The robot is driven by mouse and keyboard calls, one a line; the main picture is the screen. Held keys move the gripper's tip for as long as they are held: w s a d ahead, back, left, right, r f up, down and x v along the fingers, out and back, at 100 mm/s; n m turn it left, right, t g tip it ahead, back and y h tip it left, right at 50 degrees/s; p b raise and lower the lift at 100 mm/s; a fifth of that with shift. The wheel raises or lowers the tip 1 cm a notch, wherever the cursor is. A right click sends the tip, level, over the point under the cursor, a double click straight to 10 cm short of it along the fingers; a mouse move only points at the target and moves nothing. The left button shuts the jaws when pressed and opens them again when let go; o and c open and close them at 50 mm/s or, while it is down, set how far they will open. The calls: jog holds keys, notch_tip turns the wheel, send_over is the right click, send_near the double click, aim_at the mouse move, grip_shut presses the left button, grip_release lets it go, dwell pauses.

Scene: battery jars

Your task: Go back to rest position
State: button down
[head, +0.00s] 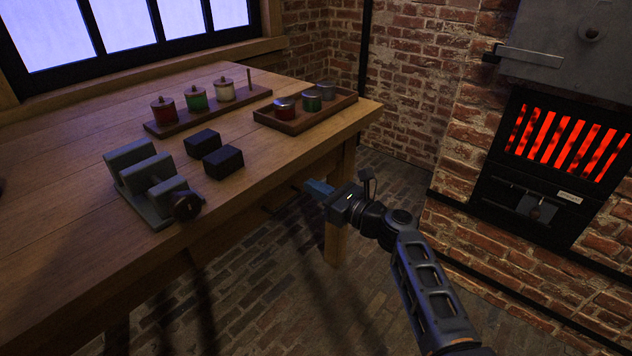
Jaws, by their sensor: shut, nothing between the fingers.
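My gripper (318,187) is in front of the right end of the wooden workbench (60,245), beside its near edge, with brick floor showing around it. It looks empty, with its fingers shut, and touches none of the objects on the bench. My arm reaches up to it from the lower right of the head view.
On the bench stand a board (180,124) with red, green and white jars, a tray (292,126) with several lidded jars, two black blocks (223,162) and a grey vise-like fixture (150,178). A furnace (548,165) glows at right. Brick floor (385,170) is clear between.

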jog(key=p+v, duration=0.2)
jog(key=v, duration=0.6)
jog(key=s+d+f+n+h, duration=0.2)
jog(key=s+f+n+h, duration=0.1)
jog(key=s+f, duration=0.5)
jog(key=s+d+f+n+h, duration=0.3)
jog(key=s+f, duration=0.4)
jog(key=s, duration=0.4)
jog(key=s+d+f+n+h, duration=0.1)
jog(key=s+d+n+h, duration=0.25)
jog(key=s, duration=0.75)
jog(key=s+d+r+n+h, duration=0.1)
jog(key=s+r+n, duration=0.3)
jog(key=s, duration=0.3)
jog(key=s+d+r+n+h, duration=0.15)
jog(key=s+r+n, duration=0.25)
jog(key=s, duration=0.4)
jog(key=s+r+n+t, duration=0.1)
jog(key=s+r+n, duration=0.4)
jog(key=r, duration=0.3)
jog(key=s+r+n+t, duration=0.1)
jog(key=s+r+n, duration=0.35)
jog(key=r, duration=0.35)
notch_tip(320, 180, up, 15)
jog(key=p, duration=1.4)
jog(key=shift+w+a+f+h, duration=0.2)
jog(key=shift+w+a+h, duration=0.1)
jog(key=shift+w+h, duration=0.1)
